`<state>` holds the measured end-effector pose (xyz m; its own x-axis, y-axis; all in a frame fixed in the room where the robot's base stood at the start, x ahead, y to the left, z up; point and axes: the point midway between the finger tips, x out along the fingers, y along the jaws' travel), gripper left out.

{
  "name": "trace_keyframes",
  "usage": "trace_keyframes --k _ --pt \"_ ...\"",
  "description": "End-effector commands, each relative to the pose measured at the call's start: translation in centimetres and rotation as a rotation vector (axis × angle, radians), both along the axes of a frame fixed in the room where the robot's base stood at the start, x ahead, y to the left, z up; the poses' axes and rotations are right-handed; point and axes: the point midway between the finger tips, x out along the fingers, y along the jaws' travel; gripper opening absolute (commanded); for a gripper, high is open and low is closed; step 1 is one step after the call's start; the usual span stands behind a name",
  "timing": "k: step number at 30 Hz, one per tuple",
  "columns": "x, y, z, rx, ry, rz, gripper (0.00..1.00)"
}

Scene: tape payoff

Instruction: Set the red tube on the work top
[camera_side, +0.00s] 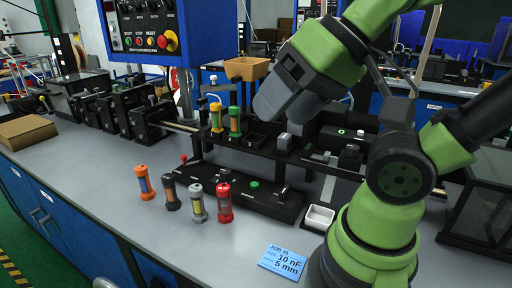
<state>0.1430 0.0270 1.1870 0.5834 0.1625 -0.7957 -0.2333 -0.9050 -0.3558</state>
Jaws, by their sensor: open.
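The red tube (224,202), with red end caps, stands upright on the grey work top (120,222). It is at the right end of a short row of tubes, in front of the black fixture. My gripper (278,98) is up and to the right of the red tube, above the back rack, well apart from it. The gripper is open, and I see nothing held in it. Its fingertips are hard to make out against the dark fixture.
Orange (145,183), black (171,192) and grey (197,202) tubes stand left of the red one. Yellow (215,117) and green (235,121) tubes stand in the rack. A white tray (319,217) and blue job card (283,262) lie right. The front work top is clear.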

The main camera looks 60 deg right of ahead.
Motion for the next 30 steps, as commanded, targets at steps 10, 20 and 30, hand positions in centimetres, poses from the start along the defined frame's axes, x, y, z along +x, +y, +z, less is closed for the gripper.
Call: trace_keyframes --k 10,20,30 --pt "0.2 0.0 0.0 -0.001 0.003 0.001 0.63" --pt "6.3 -2.0 -1.7 -0.069 0.206 -0.032 0.63" --pt "14.1 -5.8 -10.1 -0.141 0.493 -0.044 0.63"
